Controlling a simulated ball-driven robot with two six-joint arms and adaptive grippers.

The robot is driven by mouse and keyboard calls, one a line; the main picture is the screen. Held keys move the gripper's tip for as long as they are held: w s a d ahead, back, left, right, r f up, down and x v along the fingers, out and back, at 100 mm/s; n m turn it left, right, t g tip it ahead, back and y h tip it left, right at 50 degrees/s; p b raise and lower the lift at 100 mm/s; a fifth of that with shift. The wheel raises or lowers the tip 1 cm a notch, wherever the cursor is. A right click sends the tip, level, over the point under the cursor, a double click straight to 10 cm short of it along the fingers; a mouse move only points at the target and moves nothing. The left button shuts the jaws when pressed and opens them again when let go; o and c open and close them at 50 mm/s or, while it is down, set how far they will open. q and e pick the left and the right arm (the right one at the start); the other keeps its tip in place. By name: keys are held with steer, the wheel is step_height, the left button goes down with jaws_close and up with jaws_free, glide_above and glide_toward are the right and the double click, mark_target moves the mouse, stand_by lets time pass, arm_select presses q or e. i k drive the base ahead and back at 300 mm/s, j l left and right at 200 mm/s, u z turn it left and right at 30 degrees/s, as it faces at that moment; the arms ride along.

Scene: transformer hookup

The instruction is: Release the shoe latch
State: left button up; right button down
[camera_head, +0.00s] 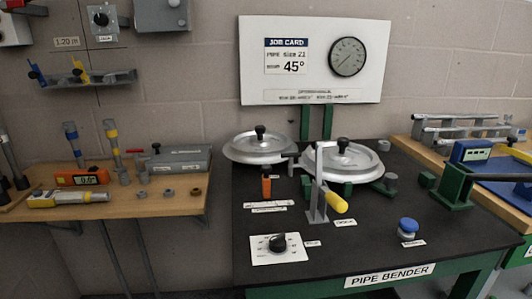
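The pipe bender bench (370,255) has a black top and a "PIPE BENDER" label. Two round silver shoes with black knobs sit at its back, a left shoe (245,150) and a right shoe (345,167). A small upright orange handle (266,187) stands in front of the left shoe. A grey upright lever frame (315,200) with a yellow grip (337,203) stands in front of the right shoe. The small labels are too blurred to read, so I cannot tell which part is the shoe latch or its state. Neither gripper shows.
A black dial on a white plate (262,250) and a blue button (408,226) are at the bench front. The job card board (316,92) reads 45°. A wooden shelf (178,205) with tools is left; a blue-green machine (470,155) is right.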

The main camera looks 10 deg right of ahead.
mark_target(291, 165)
steer(key=i+j+z, duration=0.1)
steer(key=j, duration=0.25)
steer(key=i+j+z, duration=0.15)
steer(key=j, duration=0.25)
steer(key=i+j+z, duration=0.1)
steer(key=i+j, duration=0.15)
steer(key=j, duration=0.15)
steer(key=i+j+z, duration=0.1)
steer(key=j, duration=0.3)
steer(key=i+j+z, duration=0.15)
steer(key=j, duration=0.3)
steer(key=i+j+z, duration=0.1)
steer(key=j, duration=0.3)
